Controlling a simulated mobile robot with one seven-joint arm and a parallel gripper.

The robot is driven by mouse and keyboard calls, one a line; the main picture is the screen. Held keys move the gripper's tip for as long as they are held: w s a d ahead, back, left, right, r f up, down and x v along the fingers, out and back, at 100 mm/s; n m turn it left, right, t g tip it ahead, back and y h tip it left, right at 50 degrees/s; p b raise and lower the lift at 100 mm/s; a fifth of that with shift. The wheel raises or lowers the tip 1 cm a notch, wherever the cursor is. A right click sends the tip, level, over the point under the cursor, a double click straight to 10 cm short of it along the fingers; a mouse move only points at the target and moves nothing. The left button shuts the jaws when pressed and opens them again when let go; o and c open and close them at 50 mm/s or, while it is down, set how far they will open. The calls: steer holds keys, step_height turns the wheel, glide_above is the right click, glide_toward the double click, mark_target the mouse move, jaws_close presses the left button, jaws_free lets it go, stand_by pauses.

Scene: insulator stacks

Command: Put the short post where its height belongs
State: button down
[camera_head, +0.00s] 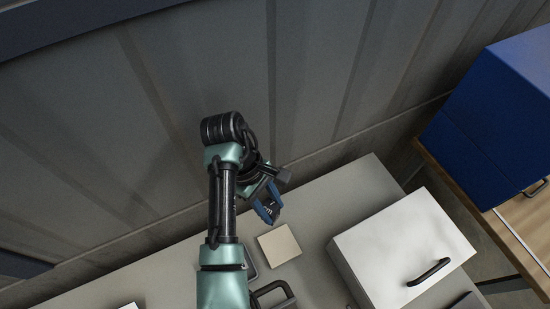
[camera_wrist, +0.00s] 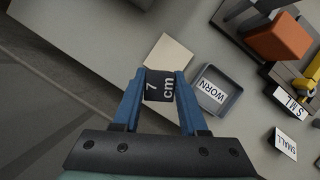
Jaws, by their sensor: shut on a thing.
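My gripper (camera_wrist: 159,76) has blue fingers and is shut on a dark short post (camera_wrist: 160,88) marked "7 cm" in white. In the head view my gripper (camera_head: 268,209) hangs just behind the beige square plate (camera_head: 279,245), near the table's back edge. The post shows there only as a small dark piece between the fingers. In the wrist view the beige plate (camera_wrist: 172,54) lies beyond the fingertips. A grey tray labelled "WORN" (camera_wrist: 228,101) is right of the fingers. A sign reading "S M L" (camera_wrist: 291,103) and a card reading "SMALL" (camera_wrist: 286,144) are farther right.
An orange block (camera_wrist: 281,39) and a yellow part (camera_wrist: 312,72) stand at the wrist view's right. In the head view a white box with a black handle (camera_head: 390,240) stands on the grey table (camera_head: 350,192). A blue cabinet (camera_head: 490,125) is at right; a wall rises behind.

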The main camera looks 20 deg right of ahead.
steer(key=s+d+r+n+t+h+p, duration=0.1)
steer(key=s+d+n, duration=0.15)
steer(key=n, duration=0.25)
steer(key=n+t+h+p, duration=0.1)
steer(key=n+t+p, duration=0.15)
steer(key=n, duration=0.45)
glide_above(279, 246)
steer(key=shift+t, duration=0.35)
step_height(279, 246, down, 11)
steer(key=shift+r, duration=0.15)
steer(key=shift+b, duration=0.3)
steer(key=shift+c, duration=2.2)
jaws_free()
steer(key=shift+f, duration=0.2)
steer(key=v, duration=1.2)
steer(key=shift+r, duration=0.2)
